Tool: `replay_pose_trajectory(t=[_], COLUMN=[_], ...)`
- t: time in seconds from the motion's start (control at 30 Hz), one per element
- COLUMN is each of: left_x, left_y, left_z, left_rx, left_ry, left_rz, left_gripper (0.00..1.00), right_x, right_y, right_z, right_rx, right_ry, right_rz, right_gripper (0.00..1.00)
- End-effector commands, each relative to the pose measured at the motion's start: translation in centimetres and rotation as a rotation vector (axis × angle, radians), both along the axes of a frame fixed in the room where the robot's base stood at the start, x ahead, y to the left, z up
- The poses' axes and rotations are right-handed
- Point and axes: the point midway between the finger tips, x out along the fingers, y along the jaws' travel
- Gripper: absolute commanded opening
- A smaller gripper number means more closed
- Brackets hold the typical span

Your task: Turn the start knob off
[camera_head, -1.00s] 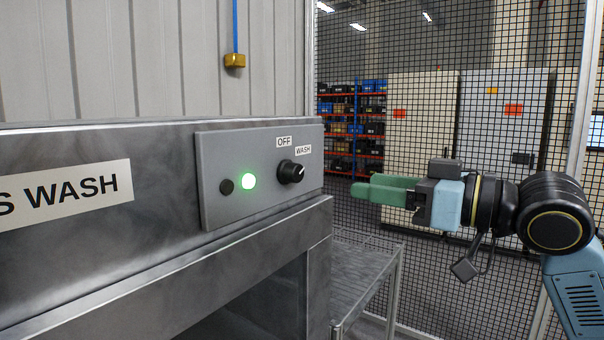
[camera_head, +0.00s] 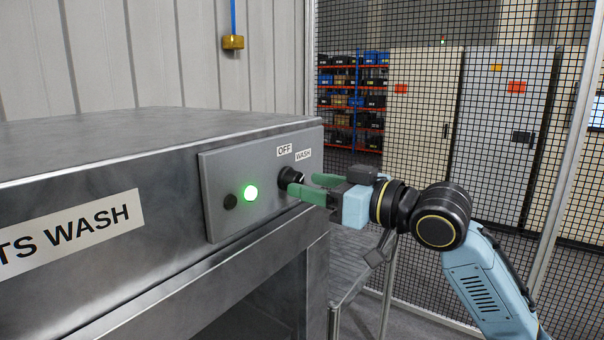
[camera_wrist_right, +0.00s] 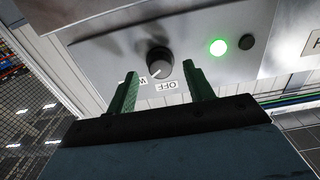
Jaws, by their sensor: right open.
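The black start knob (camera_head: 289,178) sits on the grey control panel (camera_head: 222,165) of the wash machine, below the OFF label (camera_head: 284,151) and WASH label (camera_head: 303,155). In the right wrist view the knob (camera_wrist_right: 159,62) shows whole, and its white mark points toward the WASH label, which is partly hidden by a finger. A green light (camera_head: 250,192) glows beside it. My right gripper (camera_head: 311,187) is open with green fingers. In the head view one finger overlaps the knob's lower edge. In the wrist view the knob is ahead of and between the fingertips, not clasped. My left gripper is out of view.
A small dark button (camera_head: 230,201) sits left of the green light. The steel machine (camera_head: 120,150) fills the left side. A mesh fence (camera_head: 440,130) stands behind my right arm, with shelves (camera_head: 352,100) and cabinets beyond.

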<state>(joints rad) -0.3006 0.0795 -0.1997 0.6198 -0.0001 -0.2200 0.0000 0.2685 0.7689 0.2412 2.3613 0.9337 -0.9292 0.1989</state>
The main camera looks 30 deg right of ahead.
Motion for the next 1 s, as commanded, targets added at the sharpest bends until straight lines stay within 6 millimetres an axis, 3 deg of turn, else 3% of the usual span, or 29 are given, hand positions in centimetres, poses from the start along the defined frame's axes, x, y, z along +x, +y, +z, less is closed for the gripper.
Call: replay_pose_trajectory(t=[0.2,0.57,0.87,1.0], left_x=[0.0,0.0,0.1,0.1], left_y=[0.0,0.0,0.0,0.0], left_z=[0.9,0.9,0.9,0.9], left_rx=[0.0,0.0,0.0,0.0], left_ry=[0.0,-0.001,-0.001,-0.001], left_rz=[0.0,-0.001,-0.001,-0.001], left_gripper=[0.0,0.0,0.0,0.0], right_x=[2.2,2.6,2.6,2.6], right_y=[0.9,1.1,1.1,1.0], right_z=[0.1,-0.1,0.0,0.0], right_rx=[0.001,0.0,0.0,-0.006], right_ry=[0.0,0.001,0.001,-0.001], right_rz=[0.0,0.0,-0.001,-0.001], right_gripper=[0.52,0.52,0.15,0.15])
